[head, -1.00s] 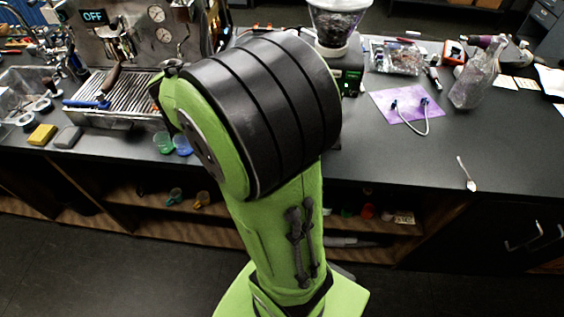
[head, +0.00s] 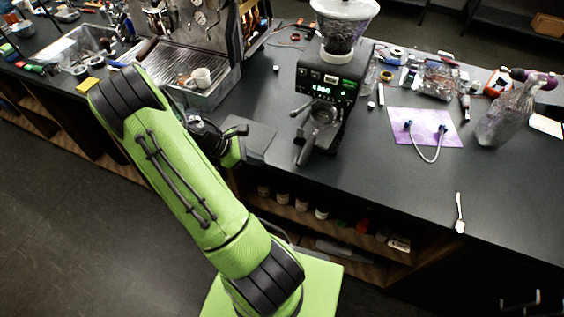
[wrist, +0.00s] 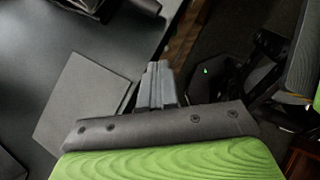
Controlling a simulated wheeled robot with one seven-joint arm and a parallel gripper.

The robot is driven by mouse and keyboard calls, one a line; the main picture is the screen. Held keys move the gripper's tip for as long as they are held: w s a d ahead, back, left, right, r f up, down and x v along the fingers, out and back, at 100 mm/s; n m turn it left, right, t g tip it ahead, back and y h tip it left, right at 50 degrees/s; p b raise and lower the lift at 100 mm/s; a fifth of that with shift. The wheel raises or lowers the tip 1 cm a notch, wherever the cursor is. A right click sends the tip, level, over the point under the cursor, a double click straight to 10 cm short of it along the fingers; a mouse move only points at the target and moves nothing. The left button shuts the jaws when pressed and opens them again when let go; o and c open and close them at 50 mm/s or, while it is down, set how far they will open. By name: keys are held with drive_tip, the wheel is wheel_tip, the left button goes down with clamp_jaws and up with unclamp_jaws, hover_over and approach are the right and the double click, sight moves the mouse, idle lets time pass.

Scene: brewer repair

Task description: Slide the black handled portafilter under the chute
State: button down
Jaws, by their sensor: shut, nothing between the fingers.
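The black handled portafilter (head: 305,150) is at the front of the black grinder (head: 325,83), below its lit display. Its round basket is close against the grinder's front and its handle points toward the counter's front edge. The chute itself is too small to make out, so I cannot tell how exactly the basket lines up with it. My gripper (head: 238,131) is left of the portafilter, apart from it, near a dark square mat. In the wrist view my gripper's fingers (wrist: 157,85) are together and empty, beside the mat (wrist: 85,108).
The front right counter is mostly clear.

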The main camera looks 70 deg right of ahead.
sight(290, 169)
drive_tip(key=x, duration=0.6)
drive_tip(key=shift+s, duration=0.15)
drive_tip(key=s+d, duration=0.1)
drive_tip(key=s, duration=0.2)
drive_tip(key=shift+d+r, duration=0.1)
drive_tip(key=shift+d, duration=0.3)
drive_tip(key=shift+s+d, duration=0.1)
drive_tip(key=shift+s, duration=0.1)
drive_tip(key=shift+s+d, duration=0.5)
drive_tip(key=shift+s, duration=0.25)
drive_tip(key=shift+w+a, duration=0.1)
drive_tip(key=w, duration=0.1)
drive_tip(key=w+a, duration=0.1)
drive_tip(key=w, duration=0.1)
drive_tip(key=w+a+r+p, duration=0.1)
drive_tip(key=shift+w+a, duration=0.1)
drive_tip(key=shift+w, duration=0.05)
drive_tip(key=v, duration=0.8)
drive_tip(key=shift+a+r+p, duration=0.2)
drive_tip(key=shift+p, duration=0.1)
